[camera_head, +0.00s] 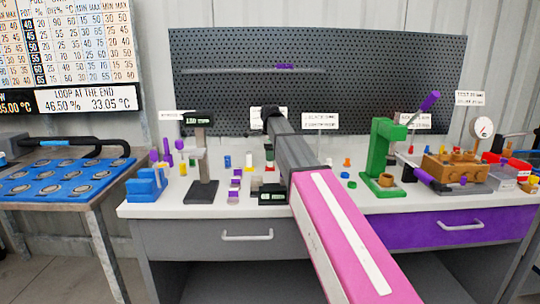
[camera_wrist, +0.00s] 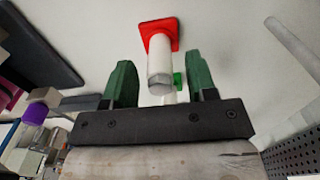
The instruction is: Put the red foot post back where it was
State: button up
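The red foot post shows in the wrist view as a red square foot (camera_wrist: 172,27) with a white shaft (camera_wrist: 160,58) and a grey faceted end toward the camera. The foot appears to rest on the white table top. My gripper (camera_wrist: 159,60) has its two green fingers spread apart, with the post showing in the gap between them; no finger visibly touches it. In the head view a small post with a red foot (camera_head: 270,168) stands just left of my arm. My fingers cannot be made out there.
A small green piece (camera_wrist: 178,79) shows close beside the post. A grey stand (camera_head: 201,165) and purple blocks (camera_head: 235,183) are to the left. A green press (camera_head: 382,160) is to the right. A perforated panel (camera_head: 380,80) rises behind the bench.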

notch_tip(320, 180, up, 12)
dwell(0.8)
